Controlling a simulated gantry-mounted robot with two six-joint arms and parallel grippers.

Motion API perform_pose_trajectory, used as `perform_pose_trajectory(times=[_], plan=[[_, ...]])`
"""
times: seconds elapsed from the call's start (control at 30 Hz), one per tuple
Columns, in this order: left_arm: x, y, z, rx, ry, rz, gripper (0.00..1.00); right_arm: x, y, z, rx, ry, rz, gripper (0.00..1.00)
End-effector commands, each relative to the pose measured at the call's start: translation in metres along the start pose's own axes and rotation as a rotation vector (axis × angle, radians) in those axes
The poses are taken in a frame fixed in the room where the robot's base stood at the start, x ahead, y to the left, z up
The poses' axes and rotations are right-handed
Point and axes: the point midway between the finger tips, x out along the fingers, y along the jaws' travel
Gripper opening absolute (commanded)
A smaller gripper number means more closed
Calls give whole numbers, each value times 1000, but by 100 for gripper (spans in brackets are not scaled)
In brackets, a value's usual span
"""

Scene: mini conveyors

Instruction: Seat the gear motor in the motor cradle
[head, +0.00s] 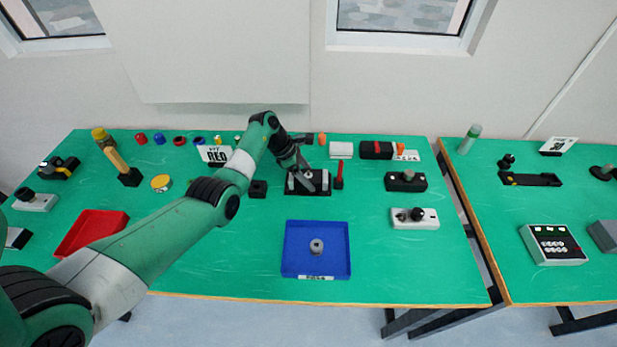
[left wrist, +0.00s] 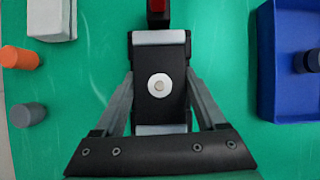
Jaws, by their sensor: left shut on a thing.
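My left gripper (left wrist: 159,92) is shut on the gear motor (left wrist: 158,108), a black block with a white round disc and a small shaft on top. One finger presses on each side of it. The motor lies between two pale end walls of the motor cradle (left wrist: 158,38). In the head view the cradle (head: 309,193) is a black base with light grey parts at the back middle of the table, and my left gripper (head: 303,181) is down at it, partly hiding the motor. I cannot tell whether the motor rests fully on the cradle floor. My right gripper is not in view.
A red-handled tool (head: 339,172) stands close to the cradle's right. A blue tray (head: 290,262) with a grey round part (head: 316,246) is in front. A small black block (head: 258,189) is to the left, a white block (head: 341,150) behind. The table's front right is clear.

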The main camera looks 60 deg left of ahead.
Motion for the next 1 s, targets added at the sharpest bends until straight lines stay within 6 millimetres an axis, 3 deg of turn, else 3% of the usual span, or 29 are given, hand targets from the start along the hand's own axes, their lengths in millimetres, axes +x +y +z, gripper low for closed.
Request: perform_pose_trajectory(times=[0.07, 0.1, 0.2, 0.57, 1.0], plan=[[3, 0, -1, 0, -1, 1, 0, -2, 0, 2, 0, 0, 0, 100], [2, 0, -1, 0, 0, 0, 80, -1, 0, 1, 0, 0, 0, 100], [2, 0, -1, 0, 0, -1, 98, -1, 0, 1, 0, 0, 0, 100], [-8, 0, 2, 0, -1, 2, 100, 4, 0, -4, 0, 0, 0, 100], [-104, 1, 2, -1, -1, 2, 100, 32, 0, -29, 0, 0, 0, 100]])
